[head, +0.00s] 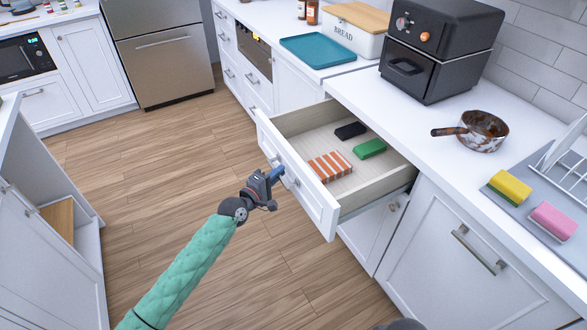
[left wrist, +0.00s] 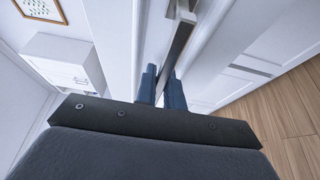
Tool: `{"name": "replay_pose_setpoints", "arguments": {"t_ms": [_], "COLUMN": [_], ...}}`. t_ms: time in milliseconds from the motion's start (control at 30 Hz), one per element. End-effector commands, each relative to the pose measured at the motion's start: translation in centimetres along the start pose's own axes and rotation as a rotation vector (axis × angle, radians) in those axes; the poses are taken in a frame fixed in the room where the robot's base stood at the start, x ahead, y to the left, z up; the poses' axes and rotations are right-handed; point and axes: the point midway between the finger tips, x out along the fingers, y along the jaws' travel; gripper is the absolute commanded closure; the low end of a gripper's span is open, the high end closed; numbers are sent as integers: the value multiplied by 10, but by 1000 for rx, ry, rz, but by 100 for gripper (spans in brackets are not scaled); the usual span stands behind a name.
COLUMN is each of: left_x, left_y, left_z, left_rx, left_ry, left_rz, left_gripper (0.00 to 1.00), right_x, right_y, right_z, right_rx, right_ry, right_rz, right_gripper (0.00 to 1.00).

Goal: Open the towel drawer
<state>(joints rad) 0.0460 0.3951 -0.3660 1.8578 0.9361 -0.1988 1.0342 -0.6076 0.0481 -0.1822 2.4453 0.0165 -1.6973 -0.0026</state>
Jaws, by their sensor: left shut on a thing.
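The towel drawer (head: 318,212) is pulled well out from the white counter, and its inside shows. In it lie an orange-and-white striped towel (head: 330,166), a green item (head: 369,148) and a black item (head: 350,131). My left gripper (head: 276,175) is at the drawer's front, shut on its handle (head: 291,180). In the left wrist view the two blue fingers (left wrist: 168,88) stand on either side of the metal handle bar (left wrist: 184,32). My right gripper does not show.
The counter above holds a black air fryer (head: 435,50), a rusty pan (head: 481,131), a yellow sponge (head: 510,187) and a pink sponge (head: 554,220). A white island (head: 45,260) stands at the left. Wooden floor (head: 180,170) lies clear between it and the drawer.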

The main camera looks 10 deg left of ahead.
Motion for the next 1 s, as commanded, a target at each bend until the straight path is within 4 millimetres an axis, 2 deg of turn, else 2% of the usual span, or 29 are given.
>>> {"name": "replay_pose_setpoints", "arguments": {"t_ms": [100, 300, 433, 833, 867, 900, 967, 1000], "left_x": [-20, -40, -46, -48, -48, -47, -47, -47], "left_y": [-3, -2, -2, -2, -2, -2, -1, -1], "left_z": [-7, -16, -18, -19, -19, -19, -19, -19], "left_rx": [1, 0, -1, -2, -2, -2, -1, -1], "left_ry": [-2, -1, -1, -1, -1, -1, 0, 0], "left_rz": [-4, -2, -3, -2, -2, -2, -2, -2], "left_gripper": [100, 100, 100, 100, 88, 80, 68, 68], "right_x": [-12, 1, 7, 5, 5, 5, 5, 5], "right_y": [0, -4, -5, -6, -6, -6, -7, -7], "right_z": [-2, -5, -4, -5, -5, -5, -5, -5], "right_rx": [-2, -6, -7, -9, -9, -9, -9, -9], "right_ry": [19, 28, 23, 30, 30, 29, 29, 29], "right_rz": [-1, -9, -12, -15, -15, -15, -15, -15], "right_gripper": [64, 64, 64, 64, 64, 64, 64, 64]}}
